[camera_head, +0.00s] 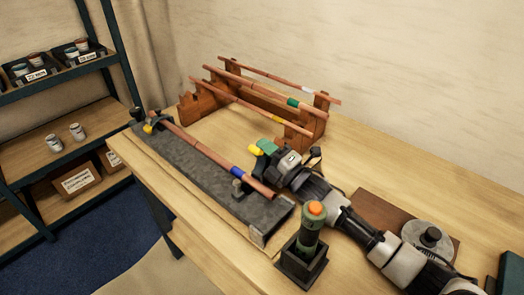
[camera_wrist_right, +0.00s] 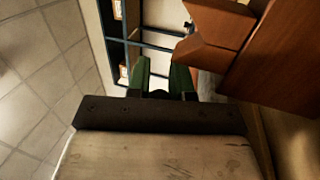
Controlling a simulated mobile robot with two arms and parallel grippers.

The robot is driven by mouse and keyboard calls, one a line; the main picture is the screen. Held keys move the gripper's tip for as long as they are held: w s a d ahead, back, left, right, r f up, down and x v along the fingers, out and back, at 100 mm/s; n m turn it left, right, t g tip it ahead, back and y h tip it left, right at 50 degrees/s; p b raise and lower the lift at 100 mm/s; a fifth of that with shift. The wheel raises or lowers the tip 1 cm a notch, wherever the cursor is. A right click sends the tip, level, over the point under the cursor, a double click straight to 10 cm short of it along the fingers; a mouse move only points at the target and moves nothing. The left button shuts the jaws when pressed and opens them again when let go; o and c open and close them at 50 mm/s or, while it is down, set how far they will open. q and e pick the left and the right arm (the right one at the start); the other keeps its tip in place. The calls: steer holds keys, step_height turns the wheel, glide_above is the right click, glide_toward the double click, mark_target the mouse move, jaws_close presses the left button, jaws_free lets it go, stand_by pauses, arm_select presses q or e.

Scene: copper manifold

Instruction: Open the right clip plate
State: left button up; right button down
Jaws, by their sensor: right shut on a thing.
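A copper pipe (camera_head: 205,150) with a blue band lies along a grey bench block (camera_head: 190,165). At its left end is a clip with a yellow tab (camera_head: 148,129). Near its right end a small grey clip base (camera_head: 240,187) shows beside the pipe. My right gripper (camera_head: 262,149) is behind and above this base, its green fingers pointing left. It is shut on a small yellow piece (camera_head: 254,151), which looks like the right clip plate's tab. The wrist view shows the green fingers (camera_wrist_right: 160,78) but not clearly what is between them. My left gripper is not in view.
A wooden rack (camera_head: 195,105) with several copper pipes stands behind the block. A green torch-like tool with an orange top (camera_head: 314,215) stands in a dark holder in front of my right arm. A brown board with a grey spool (camera_head: 425,235) lies at right. Shelves (camera_head: 60,145) stand left.

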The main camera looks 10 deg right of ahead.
steer(key=shift+f+m, duration=0.2)
steer(key=shift+m, duration=0.3)
steer(key=c, duration=1)
jaws_free()
steer(key=shift+d, duration=0.1)
steer(key=p+v, duration=0.1)
steer(key=v, duration=0.9)
steer(key=shift+s+d+p, duration=0.2)
steer(key=shift+s+p, duration=0.1)
steer(key=shift+p, duration=0.05)
